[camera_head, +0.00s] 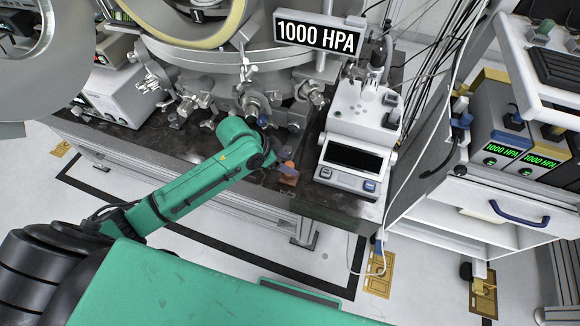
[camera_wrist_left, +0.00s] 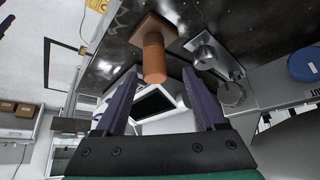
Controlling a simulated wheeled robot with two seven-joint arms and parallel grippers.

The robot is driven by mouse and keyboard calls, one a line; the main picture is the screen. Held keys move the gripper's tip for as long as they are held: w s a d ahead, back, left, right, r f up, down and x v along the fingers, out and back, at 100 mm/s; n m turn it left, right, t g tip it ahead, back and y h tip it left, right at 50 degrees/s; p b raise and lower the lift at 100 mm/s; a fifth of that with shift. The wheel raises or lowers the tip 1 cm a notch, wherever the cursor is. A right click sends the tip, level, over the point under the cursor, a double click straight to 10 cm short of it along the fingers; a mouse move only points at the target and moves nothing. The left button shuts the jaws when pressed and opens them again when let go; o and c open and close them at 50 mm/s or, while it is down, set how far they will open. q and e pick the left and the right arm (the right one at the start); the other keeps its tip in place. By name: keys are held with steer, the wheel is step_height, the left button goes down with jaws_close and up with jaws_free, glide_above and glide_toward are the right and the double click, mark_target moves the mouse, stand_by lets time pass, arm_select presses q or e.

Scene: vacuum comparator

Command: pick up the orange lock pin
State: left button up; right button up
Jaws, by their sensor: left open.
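The orange lock pin (camera_wrist_left: 154,62) shows in the left wrist view as a short cylinder standing out from a brown square base (camera_wrist_left: 150,29) on the dark bench top. In the head view, a small orange-brown part of the pin or its base (camera_head: 289,178) shows near the bench's front edge, partly hidden by my left gripper (camera_head: 286,165). My left gripper is open, and its two purple fingers (camera_wrist_left: 160,98) reach toward the pin from either side. The pin appears just beyond the fingertips, with no clear contact. My right gripper is not in view.
A white instrument with a dark screen (camera_head: 353,157) stands just right of my left gripper. Metal valves and fittings (camera_head: 255,103) of the big chamber lie close behind it. A metal bracket (camera_wrist_left: 212,55) sits beside the pin. Open floor lies in front of the bench.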

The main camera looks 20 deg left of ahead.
mark_target(289, 165)
arm_select(q)
steer(key=x, duration=0.4)
steer(key=shift+s+d+f+p, duration=0.2)
steer(key=shift+s+d+p, duration=0.05)
steer(key=shift+p, duration=0.15)
steer(key=shift+w+d+f, duration=0.15)
steer(key=shift+d+f, duration=0.05)
steer(key=shift+f, duration=0.05)
steer(key=shift+a, duration=0.1)
steer(key=c, duration=1)
jaws_close()
steer(key=shift+r, duration=0.1)
